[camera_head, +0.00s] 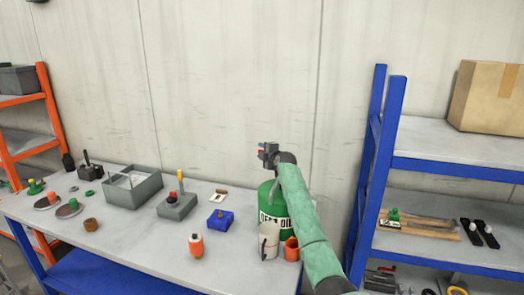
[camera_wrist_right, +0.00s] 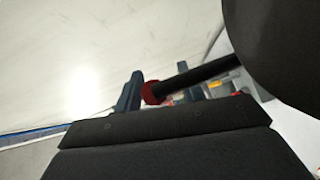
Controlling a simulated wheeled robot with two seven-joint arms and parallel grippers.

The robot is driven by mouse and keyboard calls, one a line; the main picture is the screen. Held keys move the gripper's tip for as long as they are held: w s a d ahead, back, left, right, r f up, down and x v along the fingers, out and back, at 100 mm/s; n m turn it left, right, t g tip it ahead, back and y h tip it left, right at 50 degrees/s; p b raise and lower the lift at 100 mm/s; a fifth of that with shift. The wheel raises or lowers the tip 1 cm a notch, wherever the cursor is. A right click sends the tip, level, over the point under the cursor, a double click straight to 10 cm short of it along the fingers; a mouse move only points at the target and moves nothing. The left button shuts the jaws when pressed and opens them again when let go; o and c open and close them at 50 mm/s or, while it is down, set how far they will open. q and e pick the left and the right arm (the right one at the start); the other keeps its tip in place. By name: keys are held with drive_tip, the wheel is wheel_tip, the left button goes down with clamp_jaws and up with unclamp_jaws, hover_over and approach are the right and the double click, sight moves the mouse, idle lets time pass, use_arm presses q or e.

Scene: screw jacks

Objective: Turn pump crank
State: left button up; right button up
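A green drum (camera_head: 267,199) with white lettering ending in "OIL" stands at the table's right end, partly behind my right arm. My right gripper (camera_head: 267,152) is above the drum's top. In the right wrist view a black rod with a red end (camera_wrist_right: 153,92), seemingly the pump crank, reaches in from the right. The fingers of my right gripper (camera_wrist_right: 160,86) stand apart, with the red end showing across the gap between them. I cannot tell whether they touch it. The pump body is mostly hidden behind my arm. My left gripper is not in view.
The grey table (camera_head: 140,245) holds a grey bin (camera_head: 134,192), an orange-and-white bottle (camera_head: 196,246), a blue block (camera_head: 221,220), a white jug (camera_head: 269,241) and an orange cup (camera_head: 292,249) near the drum. A blue shelf rack (camera_head: 386,150) stands right of my arm.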

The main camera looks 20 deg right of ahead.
drive_tip(key=shift+w+a+f, duration=0.1)
drive_tip(key=shift+w, duration=0.05)
clamp_jaws()
idle(0.6)
